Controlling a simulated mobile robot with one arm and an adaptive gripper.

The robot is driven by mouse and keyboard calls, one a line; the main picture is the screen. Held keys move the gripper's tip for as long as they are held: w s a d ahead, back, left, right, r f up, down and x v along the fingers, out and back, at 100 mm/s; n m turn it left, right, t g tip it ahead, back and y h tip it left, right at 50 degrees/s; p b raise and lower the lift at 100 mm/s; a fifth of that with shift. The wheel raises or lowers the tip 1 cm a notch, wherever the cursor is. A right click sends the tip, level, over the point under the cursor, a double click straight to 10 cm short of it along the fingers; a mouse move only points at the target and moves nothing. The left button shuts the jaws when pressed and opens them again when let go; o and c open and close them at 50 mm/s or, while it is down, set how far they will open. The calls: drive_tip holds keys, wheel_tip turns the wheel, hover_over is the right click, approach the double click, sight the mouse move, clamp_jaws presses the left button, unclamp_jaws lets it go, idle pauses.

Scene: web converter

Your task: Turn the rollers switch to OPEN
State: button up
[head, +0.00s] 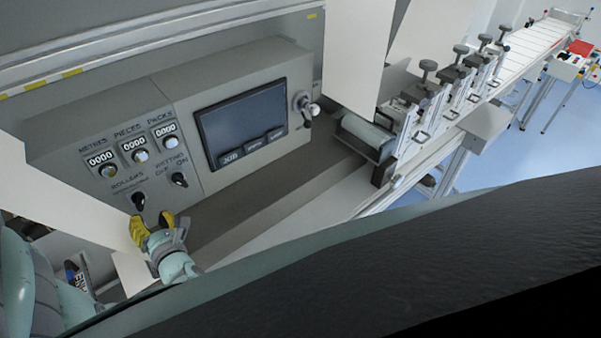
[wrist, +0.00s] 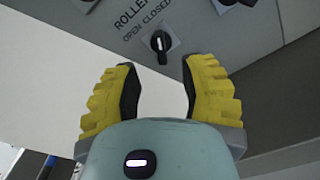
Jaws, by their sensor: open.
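The rollers switch (head: 138,201) is a black knob at the lower left of the grey control panel, under a ROLLERS label. In the wrist view the knob (wrist: 160,42) has a white mark and stands nearly upright under the words OPEN and CLOSED; I cannot tell which word it points to. My gripper (head: 154,226) has yellow padded fingers and is just below and in front of the switch. In the wrist view my gripper (wrist: 160,66) is open and empty, with the knob centred beyond the gap, apart from the fingers.
Three counters (head: 134,146) with knobs sit above. A dark screen (head: 243,124) and a lever switch (head: 305,105) are farther right. A pale sheet (head: 60,195) is left of my gripper. A ledge (head: 255,190) runs below the panel.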

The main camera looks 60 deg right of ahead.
sight(143, 204)
drive_tip(key=shift+b+x, duration=1.7)
drive_tip(key=shift+x, duration=1.95)
drive_tip(key=shift+d+f, duration=0.1)
clamp_jaws()
